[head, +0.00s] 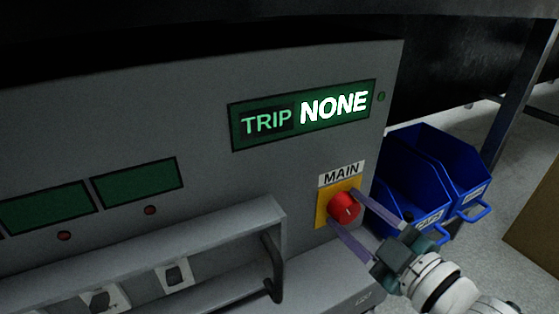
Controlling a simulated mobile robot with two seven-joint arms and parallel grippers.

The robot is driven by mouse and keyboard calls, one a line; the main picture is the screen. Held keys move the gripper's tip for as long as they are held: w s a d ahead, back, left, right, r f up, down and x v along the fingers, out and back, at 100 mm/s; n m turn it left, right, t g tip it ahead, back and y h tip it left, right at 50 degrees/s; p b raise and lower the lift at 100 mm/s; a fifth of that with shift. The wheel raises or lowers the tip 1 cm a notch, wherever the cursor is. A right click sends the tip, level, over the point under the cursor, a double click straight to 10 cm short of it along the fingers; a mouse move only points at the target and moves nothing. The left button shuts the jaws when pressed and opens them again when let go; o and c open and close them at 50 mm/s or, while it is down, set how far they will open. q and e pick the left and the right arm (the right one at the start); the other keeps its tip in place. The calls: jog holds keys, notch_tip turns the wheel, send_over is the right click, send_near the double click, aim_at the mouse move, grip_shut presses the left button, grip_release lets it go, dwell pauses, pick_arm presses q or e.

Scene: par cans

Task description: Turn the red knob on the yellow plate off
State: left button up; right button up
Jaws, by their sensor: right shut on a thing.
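The red knob (343,207) sits on the yellow plate (321,210) at the right end of a grey panel, under a label reading MAIN (341,174). A pale mark shows on the knob's face. My right gripper (345,208) comes in from the lower right. Its two purple fingers reach to either side of the knob, one above right and one below, and are shut on it. The display (303,114) above reads TRIP NONE in lit letters. My left gripper is not in view.
Two blue bins (409,168) stand right of the panel, close behind my right gripper. A dark handle (272,266) and a grey ledge (180,262) stick out left of the knob. Green displays (139,184) with red buttons (151,210) are further left. Grey floor shows at right.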

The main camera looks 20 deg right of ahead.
jog(key=shift+n, duration=1)
jog(key=o, duration=1.4)
jog(key=shift+c, duration=0.2)
jog(key=shift+s, duration=0.1)
jog(key=shift+s+r, duration=0.1)
jog(key=shift+s, duration=0.15)
jog(key=s+p, duration=0.4)
jog(key=s, duration=0.5)
jog(key=shift+s+d+r, duration=0.15)
jog(key=shift+d+r, duration=0.15)
jog(key=shift+d, duration=0.05)
